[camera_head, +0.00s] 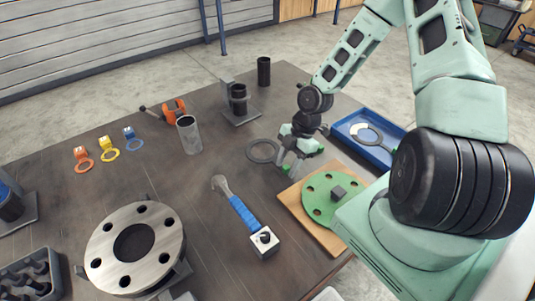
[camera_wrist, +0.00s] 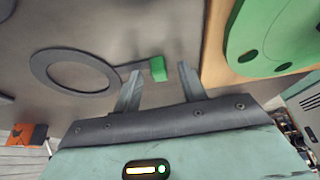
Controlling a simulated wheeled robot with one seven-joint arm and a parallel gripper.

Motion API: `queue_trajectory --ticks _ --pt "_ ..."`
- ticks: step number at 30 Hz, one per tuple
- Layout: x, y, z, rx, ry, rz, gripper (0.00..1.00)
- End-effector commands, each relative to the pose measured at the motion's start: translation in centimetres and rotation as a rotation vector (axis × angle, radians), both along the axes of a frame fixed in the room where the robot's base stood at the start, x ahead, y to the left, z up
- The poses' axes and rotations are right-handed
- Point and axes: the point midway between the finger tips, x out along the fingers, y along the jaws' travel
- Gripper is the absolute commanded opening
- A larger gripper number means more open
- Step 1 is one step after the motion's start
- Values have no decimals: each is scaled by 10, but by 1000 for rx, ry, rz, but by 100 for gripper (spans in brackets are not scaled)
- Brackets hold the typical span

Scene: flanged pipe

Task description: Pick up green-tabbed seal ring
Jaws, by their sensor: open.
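The green-tabbed seal ring is a thin dark ring (camera_head: 262,151) lying flat on the table, just left of my gripper (camera_head: 292,163) in the head view. In the wrist view the ring (camera_wrist: 75,72) lies left of centre, and its strip runs right to a green block tab (camera_wrist: 158,69). My gripper (camera_wrist: 158,88) is open, with one finger on each side of the tab in that picture. The tab appears just beyond the fingertips. I cannot tell whether the fingers touch it. In the head view the tab is mostly hidden by my gripper.
A green flange disc (camera_head: 320,205) on a wooden board is close to the right of my gripper. A blue tray (camera_head: 383,152) with a pale ring lies behind it. Orange, yellow and blue-tabbed rings lie far left.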

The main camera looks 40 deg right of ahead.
Motion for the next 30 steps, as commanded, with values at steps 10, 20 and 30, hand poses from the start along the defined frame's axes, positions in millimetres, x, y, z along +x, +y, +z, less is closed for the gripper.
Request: queue_trajectory --ticks 10,20,30 --pt "0 0 0 0 0 -1 0" --pt "0 -1 5 0 -1 -2 0" --pt "1 -2 66 -2 -4 -4 0"
